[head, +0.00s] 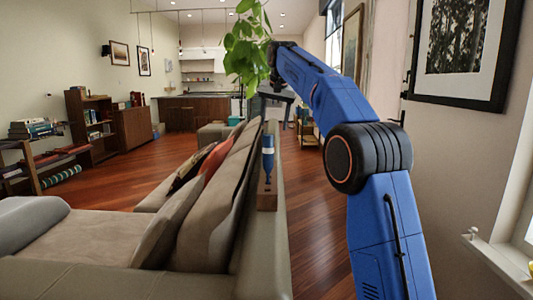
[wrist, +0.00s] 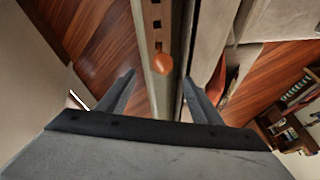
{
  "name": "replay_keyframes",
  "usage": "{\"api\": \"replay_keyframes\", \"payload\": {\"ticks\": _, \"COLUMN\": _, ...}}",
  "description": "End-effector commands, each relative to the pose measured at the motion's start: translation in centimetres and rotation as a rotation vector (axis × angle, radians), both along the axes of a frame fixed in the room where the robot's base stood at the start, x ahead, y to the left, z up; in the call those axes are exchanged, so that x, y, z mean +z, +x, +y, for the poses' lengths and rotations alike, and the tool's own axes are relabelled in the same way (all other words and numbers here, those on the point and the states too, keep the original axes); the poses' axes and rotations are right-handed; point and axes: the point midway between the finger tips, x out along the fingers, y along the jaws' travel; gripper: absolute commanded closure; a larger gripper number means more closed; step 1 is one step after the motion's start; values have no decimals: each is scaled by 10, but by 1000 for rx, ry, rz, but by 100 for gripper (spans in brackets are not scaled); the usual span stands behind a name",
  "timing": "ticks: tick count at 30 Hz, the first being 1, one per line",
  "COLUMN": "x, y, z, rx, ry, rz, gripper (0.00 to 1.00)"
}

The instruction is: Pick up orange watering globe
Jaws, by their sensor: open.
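The orange watering globe (wrist: 162,63) shows in the wrist view as a small round orange bulb on the narrow ledge behind the sofa. It lies at the near end of a slotted wooden strip, between and a little beyond my fingers. My gripper (wrist: 158,80) is open and empty, one finger on each side of the ledge. In the head view my gripper (head: 277,91) is over the far part of the ledge, partly mixed with dark shapes behind it. I cannot make out the globe in the head view.
A blue bottle (head: 267,155) stands in a wooden holder (head: 267,197) on the sofa-back ledge (head: 262,250). A leafy plant (head: 247,45) hangs close to my gripper. The sofa (head: 90,235) is left of the ledge; open wooden floor (head: 318,215) lies right.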

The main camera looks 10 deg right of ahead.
Motion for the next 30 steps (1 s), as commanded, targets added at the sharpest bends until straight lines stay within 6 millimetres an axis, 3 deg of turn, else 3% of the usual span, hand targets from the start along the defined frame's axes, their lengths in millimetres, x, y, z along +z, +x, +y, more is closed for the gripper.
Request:
{"api": "replay_keyframes", "payload": {"ticks": 3, "x": -2, "y": 13, "z": 3, "rx": -11, "ry": 6, "rz": 0, "gripper": 40}}
{"api": "replay_keyframes", "payload": {"ticks": 10, "x": -15, "y": 23, "z": 5, "rx": -17, "ry": 8, "rz": 0, "gripper": 40}}
{"api": "replay_keyframes", "payload": {"ticks": 24, "x": -90, "y": 57, "z": 4, "rx": -17, "ry": 8, "rz": 1, "gripper": 40}}
{"api": "replay_keyframes", "payload": {"ticks": 30, "x": -110, "y": 67, "z": 4, "rx": -17, "ry": 8, "rz": 0, "gripper": 40}}
